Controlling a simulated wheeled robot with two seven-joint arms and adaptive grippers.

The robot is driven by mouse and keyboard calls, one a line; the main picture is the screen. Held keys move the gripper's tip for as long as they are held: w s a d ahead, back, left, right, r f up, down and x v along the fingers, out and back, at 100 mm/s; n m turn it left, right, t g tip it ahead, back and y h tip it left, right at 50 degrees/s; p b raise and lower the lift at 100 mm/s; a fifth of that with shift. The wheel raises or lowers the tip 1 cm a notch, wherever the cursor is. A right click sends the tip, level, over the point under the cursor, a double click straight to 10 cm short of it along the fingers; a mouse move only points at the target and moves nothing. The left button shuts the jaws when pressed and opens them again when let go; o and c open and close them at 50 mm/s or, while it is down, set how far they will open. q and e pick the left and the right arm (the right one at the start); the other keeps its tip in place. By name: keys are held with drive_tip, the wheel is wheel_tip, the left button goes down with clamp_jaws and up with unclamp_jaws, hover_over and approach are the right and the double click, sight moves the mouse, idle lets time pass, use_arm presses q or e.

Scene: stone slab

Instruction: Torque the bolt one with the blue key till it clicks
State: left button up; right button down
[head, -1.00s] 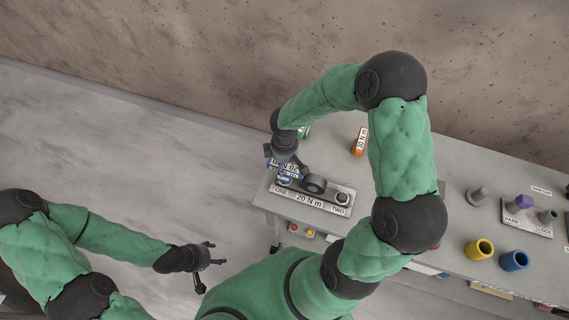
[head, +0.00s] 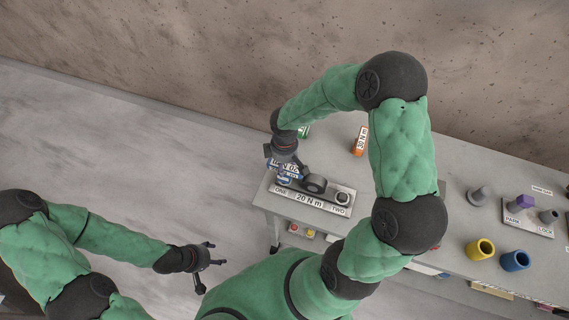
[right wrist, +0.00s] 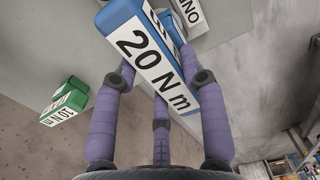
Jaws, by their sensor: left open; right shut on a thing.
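The blue key (right wrist: 137,45), labelled 20 N m, is in my right gripper (right wrist: 160,85), whose fingers are shut around it in the right wrist view. In the head view the right gripper (head: 283,160) holds the blue key (head: 285,170) over the ONE end of the plate (head: 310,203) marked 20 N m. Bolt one is hidden under the key and gripper. Bolt two (head: 342,198) stands at the TWO end, with a dark round part (head: 315,184) between. My left gripper (head: 207,258) is open and empty, off the bench at the lower left.
An orange key (head: 360,140) and a green key (head: 303,132) labelled 10 N m (right wrist: 66,100) are on the slab. A yellow cup (head: 479,249), a blue cup (head: 515,261) and a PARK/LOCK plate (head: 528,222) with pegs are at the right.

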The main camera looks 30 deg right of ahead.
drive_tip(key=shift+f+b, duration=0.5)
drive_tip(key=shift+f, duration=0.1)
idle(0.3)
drive_tip(key=shift+f+m+b, duration=0.15)
drive_tip(key=shift+m+b, duration=0.55)
drive_tip(key=m+b, duration=0.2)
drive_tip(key=m, duration=0.1)
drive_tip(key=m+b, duration=0.2)
drive_tip(key=m, duration=0.1)
drive_tip(key=shift+s+d, duration=0.15)
drive_tip(key=shift+d, duration=0.05)
drive_tip(key=m+b, duration=0.2)
drive_tip(key=m, duration=0.1)
drive_tip(key=m+b, duration=0.1)
drive_tip(key=m, duration=0.2)
drive_tip(key=shift+s+d+b, duration=0.1)
drive_tip(key=shift+s+b, duration=0.1)
drive_tip(key=shift+b, duration=0.15)
drive_tip(key=shift+r, duration=0.35)
drive_tip(key=shift+r+p, duration=1.35)
drive_tip(key=shift+r, duration=0.2)
drive_tip(key=shift+r, duration=0.1)
